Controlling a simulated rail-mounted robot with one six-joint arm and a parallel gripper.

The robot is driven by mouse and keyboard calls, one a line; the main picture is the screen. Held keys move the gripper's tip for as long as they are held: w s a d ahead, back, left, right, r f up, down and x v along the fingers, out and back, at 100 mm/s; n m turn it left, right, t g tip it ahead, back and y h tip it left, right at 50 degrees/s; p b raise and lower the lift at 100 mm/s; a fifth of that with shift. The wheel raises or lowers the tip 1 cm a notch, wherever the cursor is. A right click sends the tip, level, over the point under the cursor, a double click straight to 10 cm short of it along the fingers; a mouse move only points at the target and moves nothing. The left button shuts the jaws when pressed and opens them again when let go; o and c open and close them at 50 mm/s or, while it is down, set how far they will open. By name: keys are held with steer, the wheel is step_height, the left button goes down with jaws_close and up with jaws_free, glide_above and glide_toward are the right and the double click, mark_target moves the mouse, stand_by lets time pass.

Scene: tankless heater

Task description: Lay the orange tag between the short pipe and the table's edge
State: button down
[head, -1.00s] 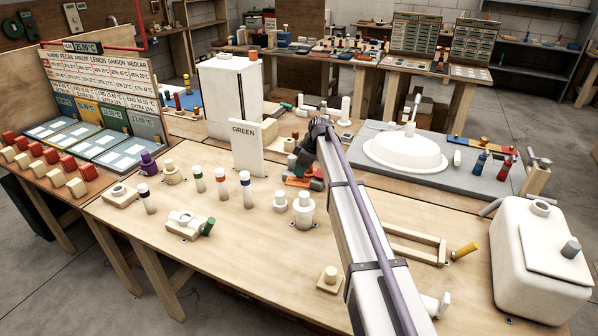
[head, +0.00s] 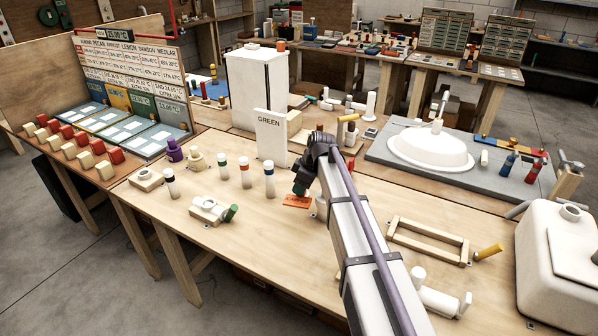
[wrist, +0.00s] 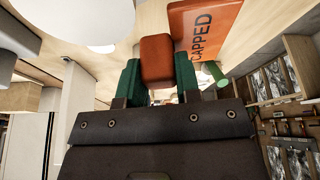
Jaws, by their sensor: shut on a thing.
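The orange tag (head: 297,201) is a flat plate with a raised orange grip block. It reads "CAPPED" in the wrist view (wrist: 203,32). My gripper (head: 301,190) is shut on the grip block, whose orange body shows between the green fingers in the wrist view (wrist: 156,62). The tag is over the middle of the wooden table (head: 200,255), right of the capped bottles; whether it touches the table I cannot tell. A short white pipe with a green end (head: 212,209) lies at the left near the table's front edge. Another white pipe piece (head: 440,297) lies at the front right.
A white "GREEN" sign (head: 270,140) stands behind. A wooden frame (head: 428,240) and a white tank (head: 570,265) are at the right. Bare table lies front left.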

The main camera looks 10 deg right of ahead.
steer(key=s+d+f+m+t+b, duration=0.1)
steer(key=s+f+m, duration=0.1)
steer(key=s, duration=1.5)
steer(key=shift+s+m+b, duration=0.2)
steer(key=shift+m+b, duration=0.1)
steer(key=shift+b, duration=0.1)
steer(key=b, duration=0.6)
glide_above(310, 252)
steer(key=s+d, duration=0.1)
step_height(310, 252, down, 6)
steer(key=shift+d, duration=0.1)
steer(key=shift+f+b, duration=0.5)
steer(key=shift+b, duration=0.05)
steer(key=c, duration=0.7)
jaws_free()
steer(key=shift+c, duration=0.2)
steer(key=shift+r, duration=0.1)
